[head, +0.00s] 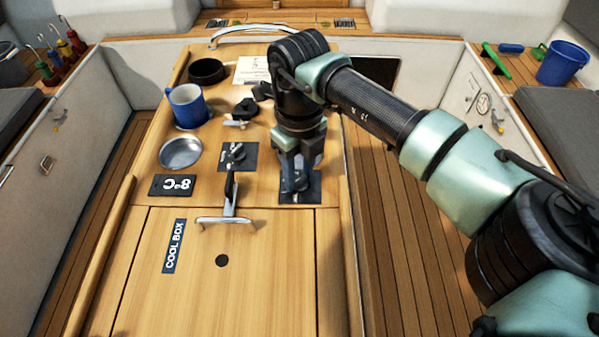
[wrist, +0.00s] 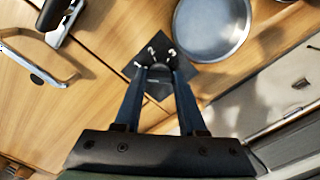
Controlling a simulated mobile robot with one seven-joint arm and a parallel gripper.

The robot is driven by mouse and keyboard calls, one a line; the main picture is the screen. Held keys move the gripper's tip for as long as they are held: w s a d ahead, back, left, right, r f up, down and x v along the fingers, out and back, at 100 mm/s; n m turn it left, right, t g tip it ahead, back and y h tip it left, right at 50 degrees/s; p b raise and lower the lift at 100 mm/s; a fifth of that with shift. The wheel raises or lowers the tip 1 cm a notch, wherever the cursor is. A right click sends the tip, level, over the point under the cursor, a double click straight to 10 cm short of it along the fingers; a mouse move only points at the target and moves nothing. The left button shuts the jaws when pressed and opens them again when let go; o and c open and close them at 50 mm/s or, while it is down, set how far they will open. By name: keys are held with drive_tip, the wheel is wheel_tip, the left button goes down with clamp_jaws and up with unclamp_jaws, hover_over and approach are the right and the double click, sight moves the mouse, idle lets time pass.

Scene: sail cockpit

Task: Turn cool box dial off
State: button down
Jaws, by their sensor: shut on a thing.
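In the head view my gripper (head: 299,172) points straight down on the right-hand black square plate (head: 310,194) behind the cool box lid. In the wrist view its two fingers (wrist: 159,72) stand either side of a dark round dial (wrist: 160,67) in front of a black plate (wrist: 155,91), and they are shut on it. In the head view my gripper hides the dial, so its setting cannot be read. A second black plate with a dark knob (head: 238,155) lies to the left. The cool box lid (head: 265,285) is shut and carries a COOL BOX label (head: 174,246).
Further left are an 8°C display (head: 172,185), a metal dish (head: 181,153) and a blue mug (head: 187,106). A black ring-shaped bowl (head: 207,71) sits behind them. The lid top is mostly clear.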

sight(298, 178)
drive_tip(key=n+b, duration=0.1)
drive_tip(key=n, duration=0.5)
drive_tip(key=shift+a+n, duration=0.1)
drive_tip(key=shift+n, duration=0.2)
drive_tip(key=shift+r, duration=0.1)
idle(0.4)
drive_tip(key=shift+c, duration=2.4)
unclamp_jaws()
wheel_tip(298, 178, up, 13)
drive_tip(key=b, duration=0.1)
